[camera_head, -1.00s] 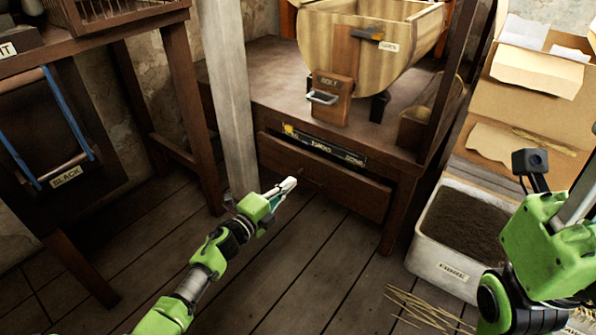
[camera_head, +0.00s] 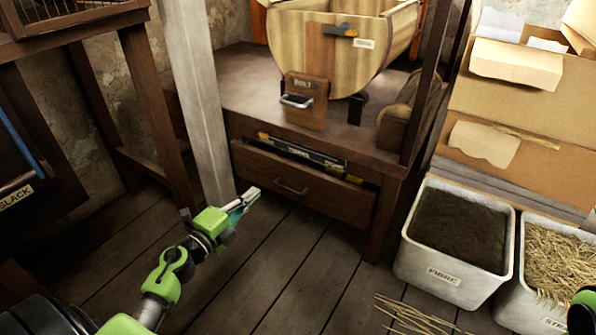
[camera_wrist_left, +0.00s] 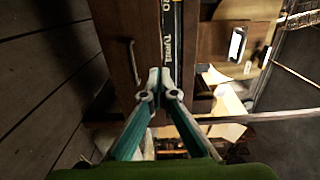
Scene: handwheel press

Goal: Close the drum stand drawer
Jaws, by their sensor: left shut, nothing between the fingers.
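The drum stand (camera_head: 240,95) is a dark wooden stand with a pale wooden drum (camera_head: 320,50) on it. Its drawer (camera_head: 335,200) is partly open, with its front standing out from the frame. A dark labelled strip (camera_head: 300,150) shows in the gap above the front. The drawer handle (camera_head: 291,188) is a bar; it also shows in the left wrist view (camera_wrist_left: 134,62). My left gripper (camera_head: 251,194) is shut and empty, left of the handle in the head view. Its tips (camera_wrist_left: 160,76) appear close to the drawer; contact cannot be told.
A pale post (camera_head: 196,100) stands left of the drawer, close to my left gripper. Open plank floor (camera_head: 290,265) lies before the drawer.

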